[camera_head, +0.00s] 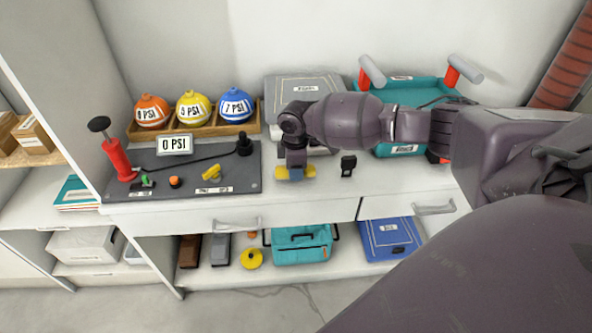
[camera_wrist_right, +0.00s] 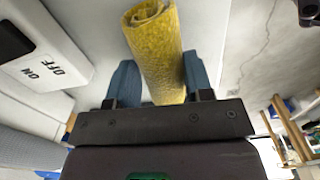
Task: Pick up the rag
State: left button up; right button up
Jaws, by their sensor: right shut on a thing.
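The rag (camera_wrist_right: 156,48) is a yellow, rolled-up cloth. In the right wrist view it stands out between the blue fingers of my right gripper (camera_wrist_right: 158,85). In the head view the rag (camera_head: 308,170) shows as a yellow strip at the front of the counter, on both sides of the fingertips of my right gripper (camera_head: 295,172). The gripper points down and is shut on the rag. I cannot tell whether the rag still touches the counter. My left gripper is not in view.
The counter (camera_head: 400,180) holds a dark mat (camera_head: 243,180) with a red pump (camera_head: 117,158), a wooden tray (camera_head: 194,129) of coloured balls, a grey case (camera_head: 300,90), a teal toolbox (camera_head: 400,149) and a small black object (camera_head: 348,165) just right of the gripper. Drawers and a lower shelf lie below.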

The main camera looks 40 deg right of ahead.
notch_tip(320, 180, up, 19)
jog(key=p, duration=0.3)
jog(key=shift+f, duration=0.15)
